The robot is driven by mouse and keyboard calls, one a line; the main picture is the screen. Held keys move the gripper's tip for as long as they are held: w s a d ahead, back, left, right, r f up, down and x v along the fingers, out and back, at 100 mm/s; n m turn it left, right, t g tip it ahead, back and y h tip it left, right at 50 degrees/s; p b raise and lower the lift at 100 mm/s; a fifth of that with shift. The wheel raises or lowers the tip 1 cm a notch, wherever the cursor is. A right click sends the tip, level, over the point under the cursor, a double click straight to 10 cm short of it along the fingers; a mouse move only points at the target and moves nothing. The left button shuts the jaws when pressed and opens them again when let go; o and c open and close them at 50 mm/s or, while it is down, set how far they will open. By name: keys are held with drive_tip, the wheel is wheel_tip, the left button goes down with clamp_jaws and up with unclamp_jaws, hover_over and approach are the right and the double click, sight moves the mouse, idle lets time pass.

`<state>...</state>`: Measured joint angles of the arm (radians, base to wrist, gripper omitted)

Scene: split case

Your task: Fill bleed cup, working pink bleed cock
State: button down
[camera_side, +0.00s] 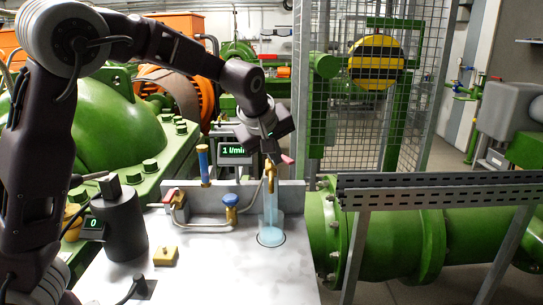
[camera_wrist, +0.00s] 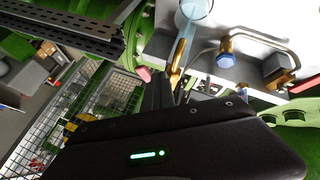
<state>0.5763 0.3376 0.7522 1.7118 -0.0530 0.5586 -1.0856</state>
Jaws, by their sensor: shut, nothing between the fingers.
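The pink bleed cock (camera_side: 287,159) sits at the top of a brass spout (camera_side: 271,182) above the clear bleed cup (camera_side: 264,208). The cup stands upright on the pale bench with light blue liquid in it. In the wrist view, a blue stream (camera_wrist: 184,42) runs from the spout toward the cup (camera_wrist: 197,8). My gripper (camera_side: 271,154) is shut and empty, close to the pink cock. In the wrist view, the pink handle (camera_wrist: 144,74) shows just beside the dark fingers (camera_wrist: 160,88); I cannot tell whether they touch.
A display (camera_side: 233,150) behind reads 1 l/min. A dark cylinder (camera_side: 121,225) and yellow block (camera_side: 165,256) stand on the bench. A slotted rail (camera_side: 430,188) is at right.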

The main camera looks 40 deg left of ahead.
drive_tip(key=shift+w+d, duration=0.4)
drive_tip(key=shift+w, duration=0.2)
